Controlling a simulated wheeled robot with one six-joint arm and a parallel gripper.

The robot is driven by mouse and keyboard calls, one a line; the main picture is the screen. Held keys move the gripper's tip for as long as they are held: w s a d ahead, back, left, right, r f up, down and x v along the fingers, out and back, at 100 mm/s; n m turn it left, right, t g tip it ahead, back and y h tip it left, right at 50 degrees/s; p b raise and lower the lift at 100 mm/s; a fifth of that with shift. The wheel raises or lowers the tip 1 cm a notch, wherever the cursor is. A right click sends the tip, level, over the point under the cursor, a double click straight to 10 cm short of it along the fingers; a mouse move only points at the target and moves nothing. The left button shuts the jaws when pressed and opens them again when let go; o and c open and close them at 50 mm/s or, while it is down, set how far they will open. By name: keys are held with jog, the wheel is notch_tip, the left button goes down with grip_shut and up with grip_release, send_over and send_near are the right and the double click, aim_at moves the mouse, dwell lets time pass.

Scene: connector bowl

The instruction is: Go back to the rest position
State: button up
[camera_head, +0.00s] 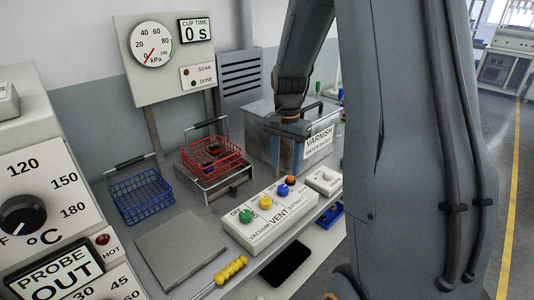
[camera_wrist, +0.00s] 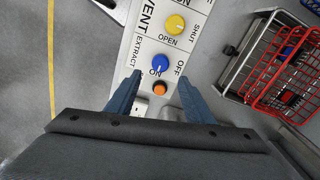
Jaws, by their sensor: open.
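My gripper (camera_head: 288,152) hangs fingers-down in front of the grey varnish tank (camera_head: 262,125), above the back end of the white control box (camera_head: 262,232). In the wrist view my gripper (camera_wrist: 157,88) is open, with its two blue fingers apart and nothing between them. The blue EXTRACT knob (camera_wrist: 163,64) and an orange lamp (camera_wrist: 159,88) show between and just beyond the fingertips. The yellow VENT knob (camera_wrist: 176,25) lies farther off. In the head view the green VACUUM knob (camera_head: 246,215) is at the box's near end.
A red wire basket (camera_head: 212,160) stands on a metal stand left of the gripper. A blue wire basket (camera_head: 140,195) sits farther left. A flat grey plate (camera_head: 180,245) lies in front. A gauge panel (camera_head: 160,60) stands behind. The dial box (camera_head: 30,190) fills the left edge.

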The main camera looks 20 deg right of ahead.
jog(key=shift+a, duration=0.1)
jog(key=s+a+n+t, duration=0.1)
jog(key=s+a+n, duration=1)
jog(key=s+a, duration=0.4)
jog(key=shift+s+n, duration=0.3)
jog(key=shift+s, duration=0.05)
